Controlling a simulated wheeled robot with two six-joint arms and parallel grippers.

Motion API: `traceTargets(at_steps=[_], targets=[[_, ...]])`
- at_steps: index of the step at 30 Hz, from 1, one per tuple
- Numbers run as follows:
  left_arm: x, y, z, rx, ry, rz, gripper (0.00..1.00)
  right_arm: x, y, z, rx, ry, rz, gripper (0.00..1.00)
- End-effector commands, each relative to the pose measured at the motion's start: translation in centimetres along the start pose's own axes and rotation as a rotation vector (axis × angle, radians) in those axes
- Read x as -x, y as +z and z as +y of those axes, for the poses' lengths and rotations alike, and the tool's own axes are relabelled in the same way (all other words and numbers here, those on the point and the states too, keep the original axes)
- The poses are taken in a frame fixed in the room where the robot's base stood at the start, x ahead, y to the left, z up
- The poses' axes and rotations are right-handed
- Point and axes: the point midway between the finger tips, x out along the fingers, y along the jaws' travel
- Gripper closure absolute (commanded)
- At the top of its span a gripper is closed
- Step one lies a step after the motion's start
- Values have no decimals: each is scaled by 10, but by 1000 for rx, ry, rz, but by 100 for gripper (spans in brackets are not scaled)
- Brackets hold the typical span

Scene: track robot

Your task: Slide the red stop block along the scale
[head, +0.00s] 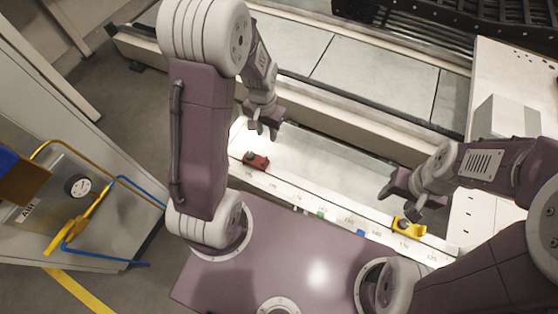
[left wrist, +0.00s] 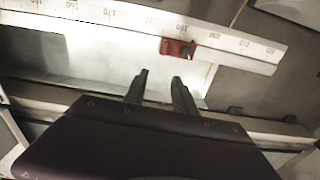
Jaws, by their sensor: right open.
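The red stop block (head: 256,161) sits on the white scale (head: 283,190) near its left end in the head view. In the left wrist view the red block (left wrist: 174,47) is on the scale strip (left wrist: 120,17), with a dark knob on it. My left gripper (head: 264,129) is open and empty, a little beyond the block and apart from it. Its two fingers (left wrist: 160,86) show apart in the left wrist view, with the block ahead of them. My right gripper (head: 400,203) is open, close to a yellow block (head: 409,228); I cannot tell whether they touch.
Small green (head: 320,213) and blue (head: 361,232) marks lie along the scale between the blocks. A pale trough (head: 325,165) runs behind the scale. A panel with a gauge (head: 77,186) and blue and yellow pipes stands at left. A grey box (head: 505,118) is at right.

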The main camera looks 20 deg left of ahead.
Motion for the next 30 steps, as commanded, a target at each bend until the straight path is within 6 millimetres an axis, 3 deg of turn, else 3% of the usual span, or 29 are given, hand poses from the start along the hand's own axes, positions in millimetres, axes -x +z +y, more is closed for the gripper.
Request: traceTargets(at_steps=[1, 3, 6, 13, 24, 30], targets=[[-43, 5, -2, 11, 3, -17, 67, -37, 4, 1, 0, 0, 0, 47], [-64, 10, -4, 20, 7, -37, 67, -51, 6, 1, 0, 0, 0, 47], [-75, 14, -6, 28, 9, -49, 67, -59, 6, 1, 0, 0, 1, 47], [-78, 15, -6, 30, 9, -48, 67, -60, 6, 1, 0, 0, 1, 47], [-151, 18, -5, 30, 10, -48, 67, -104, 11, 2, 0, 0, 1, 47], [-163, 18, -5, 29, 10, -47, 67, -110, 12, 2, 0, 0, 1, 47]])
